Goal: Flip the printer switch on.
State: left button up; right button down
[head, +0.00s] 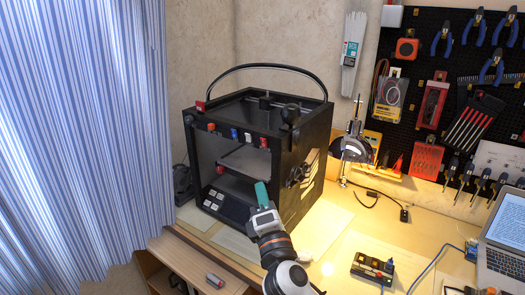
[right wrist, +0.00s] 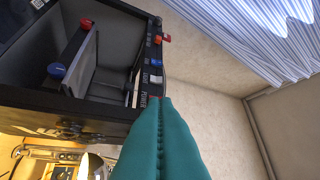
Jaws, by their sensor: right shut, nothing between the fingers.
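The printer (head: 290,165) is a black open-fronted box with a carry handle, standing on the table. Along its front top edge sit several small coloured switches: a red one (head: 211,127) at the left, a blue one (head: 234,133), a white one (head: 248,137) and a red one (head: 264,142) at the right. My right gripper (head: 261,186) is shut and empty, its teal fingers pointing up in front of the printer, below the right red switch. In the right wrist view the fingertips (right wrist: 163,99) overlap the panel beside the POWER label; the switch there is mostly hidden. My left gripper is not in view.
A laptop (head: 502,240) and a small black box with switches (head: 373,268) are on the table at right. A pegboard (head: 440,70) with tools hangs behind. A striped curtain (head: 80,120) hangs at left. Some table is clear right of the printer.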

jog(key=p, duration=0.2)
send_near(261, 140)
jog(key=w+a, duration=0.3)
jog(key=a, duration=0.1)
jog(key=shift+w+d+r+p, duration=0.15)
jog(key=shift+w+d+r, duration=0.3)
jog(key=shift+w+d, duration=0.2)
jog(key=shift+w+d+r+p, duration=0.15)
jog(key=shift+w+d+r, duration=0.35)
jog(key=shift+w, duration=0.2)
jog(key=shift+f, duration=0.1)
jog(key=r+p, duration=0.1)
jog(key=p, duration=0.2)
jog(key=shift+w+d+r+m, duration=0.15)
jog(key=shift+r+m, duration=0.05)
jog(key=shift+m, duration=0.2)
jog(key=shift+f+b, duration=0.4)
jog(key=shift+b, duration=0.05)
